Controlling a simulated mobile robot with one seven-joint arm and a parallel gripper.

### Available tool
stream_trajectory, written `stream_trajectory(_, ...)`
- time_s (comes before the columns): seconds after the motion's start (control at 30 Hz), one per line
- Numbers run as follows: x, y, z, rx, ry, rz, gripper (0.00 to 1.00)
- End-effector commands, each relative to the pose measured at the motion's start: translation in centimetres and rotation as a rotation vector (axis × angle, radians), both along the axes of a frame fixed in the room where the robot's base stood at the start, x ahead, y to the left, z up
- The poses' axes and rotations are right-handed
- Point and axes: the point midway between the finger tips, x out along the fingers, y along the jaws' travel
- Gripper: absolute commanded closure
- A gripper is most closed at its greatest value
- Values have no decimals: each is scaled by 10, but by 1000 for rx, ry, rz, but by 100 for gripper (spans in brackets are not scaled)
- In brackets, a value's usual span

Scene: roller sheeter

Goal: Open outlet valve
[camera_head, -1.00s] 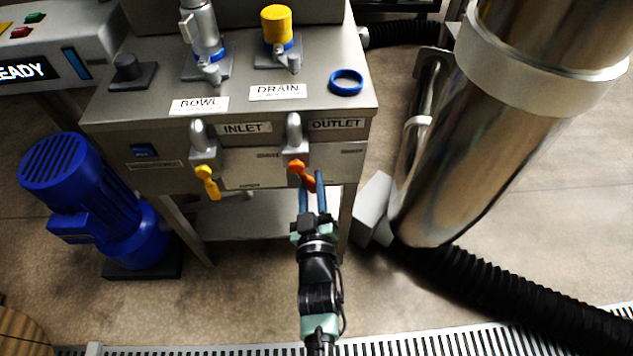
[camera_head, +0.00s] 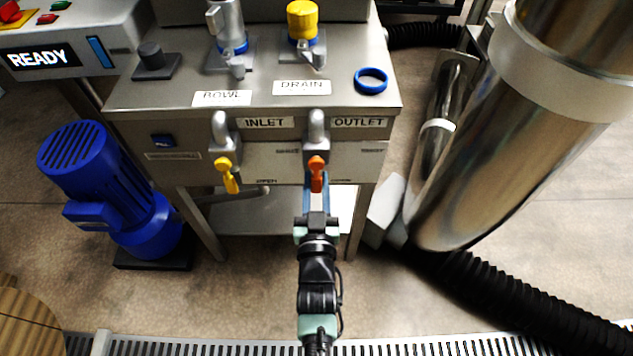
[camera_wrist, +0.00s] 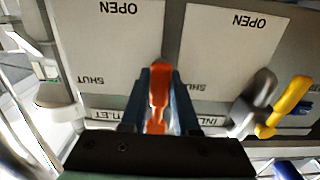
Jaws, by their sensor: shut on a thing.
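The outlet valve's orange handle (camera_head: 317,172) is on the front panel below the OUTLET label (camera_head: 358,122), hanging roughly straight down from its grey pipe stub. My gripper (camera_head: 316,190) is in front of the panel with its blue fingers on either side of the handle. In the wrist view the orange handle (camera_wrist: 160,92) lies between the two fingers, and my gripper (camera_wrist: 160,100) is shut on it. OPEN and SHUT markings show upside down on white plates beside it. The fingers hide part of the handle's sides.
The yellow inlet handle (camera_head: 227,176) is to the left on the same panel. A blue ring (camera_head: 371,80) lies on the machine's top. A blue motor (camera_head: 112,190) stands at left and a large steel cylinder (camera_head: 480,140) at right.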

Motion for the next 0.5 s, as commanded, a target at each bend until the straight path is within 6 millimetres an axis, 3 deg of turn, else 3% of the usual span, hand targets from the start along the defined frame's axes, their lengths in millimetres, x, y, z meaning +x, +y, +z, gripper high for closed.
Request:
stream_trajectory(0.2,0,2,0,7,1,3,100)
stream_trajectory(0.23,0,2,0,7,1,4,68)
stream_trajectory(0.37,0,2,0,5,0,3,44)
stream_trajectory(0.5,0,1,0,4,0,2,41)
